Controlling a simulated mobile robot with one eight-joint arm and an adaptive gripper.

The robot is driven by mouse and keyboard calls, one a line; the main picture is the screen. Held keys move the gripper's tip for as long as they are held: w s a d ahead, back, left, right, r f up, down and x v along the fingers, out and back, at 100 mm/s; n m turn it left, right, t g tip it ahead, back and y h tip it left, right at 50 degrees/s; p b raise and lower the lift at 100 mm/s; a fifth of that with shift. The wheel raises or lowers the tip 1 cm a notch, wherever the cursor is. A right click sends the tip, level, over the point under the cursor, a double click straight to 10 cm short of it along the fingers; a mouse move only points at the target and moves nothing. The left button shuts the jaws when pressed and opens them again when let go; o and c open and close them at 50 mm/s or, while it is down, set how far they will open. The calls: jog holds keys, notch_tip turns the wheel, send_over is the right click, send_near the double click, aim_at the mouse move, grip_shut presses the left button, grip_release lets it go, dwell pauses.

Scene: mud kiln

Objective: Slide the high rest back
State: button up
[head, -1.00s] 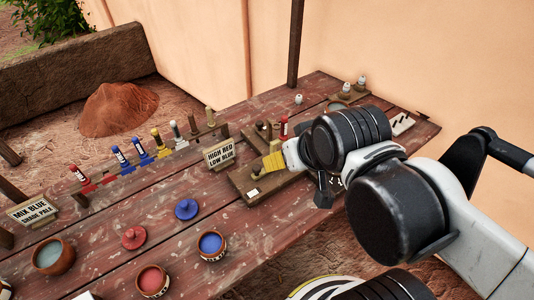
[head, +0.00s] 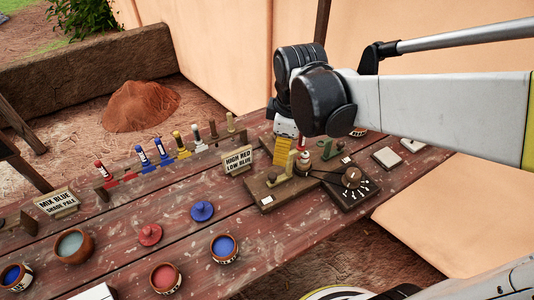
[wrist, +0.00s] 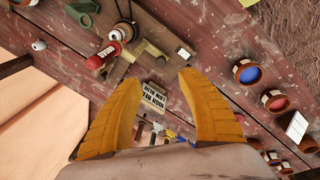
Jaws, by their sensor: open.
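No part carries a readable name as the high rest. A wooden slide board (head: 262,192) on the table bears a tan upright bracket (head: 286,168). A green bracket (head: 329,150) stands farther back. A red-topped pale piece (head: 303,160) stands between them. In the wrist view the tan bracket (wrist: 150,52), a red cylinder (wrist: 103,56) and the green bracket (wrist: 84,8) lie beyond my fingertips. My gripper (wrist: 160,77) is open and empty, with its yellow fingers apart. In the head view my gripper (head: 281,160) is just behind the tan bracket; contact cannot be told.
A dial board with a round knob (head: 352,178) stands right of the slide board. A sign reading HIGH RED LOW BLUE (head: 238,160) stands to its left. A rack of coloured tubes (head: 163,155), lids and paint pots (head: 223,248) occupy the left.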

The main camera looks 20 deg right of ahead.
aim_at(272, 175)
jog(key=w+f+n+b, duration=0.1)
jog(key=f+n, duration=0.1)
jog(key=f, duration=0.3)
jog(key=w+a+f+n+g+b, duration=0.1)
jog(key=f, duration=0.4)
jog(key=w+f+n+g+b, duration=0.1)
jog(key=f+n+b, duration=0.1)
jog(key=f, duration=0.3)
jog(key=shift+w+a+f+n, duration=0.1)
jog(key=shift+w+a+n, duration=0.05)
jog(key=shift+w+n, duration=0.2)
jog(key=shift+c, duration=0.4)
